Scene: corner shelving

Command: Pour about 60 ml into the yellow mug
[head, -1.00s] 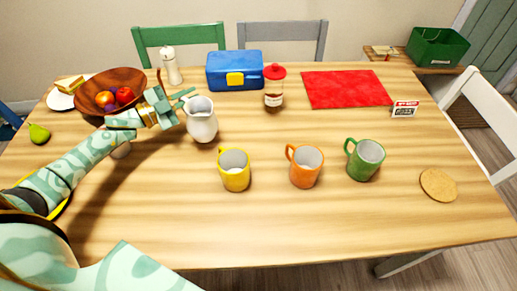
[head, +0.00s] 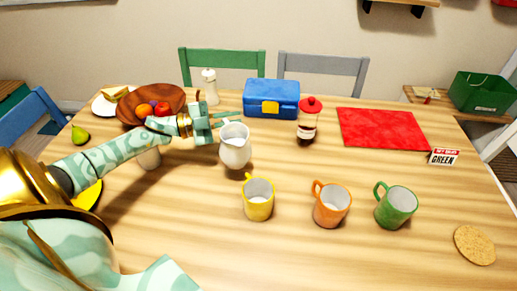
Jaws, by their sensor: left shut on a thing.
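The yellow mug (head: 258,203) stands upright on the table, left of the other mugs, with its handle towards the back. Its pale inside shows, but I cannot tell what it holds. A white pitcher (head: 236,152) stands upright behind it and slightly left. My left gripper (head: 222,121) reaches in from the left and is shut on the pitcher at its upper left side. The fingers partly hide the handle area. I cannot tell whether the pitcher's base touches the table. My right gripper is out of view.
An orange mug (head: 331,209) and a green mug (head: 396,209) stand right of the yellow mug. A red mat (head: 383,128) lies at right. The front table area is clear.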

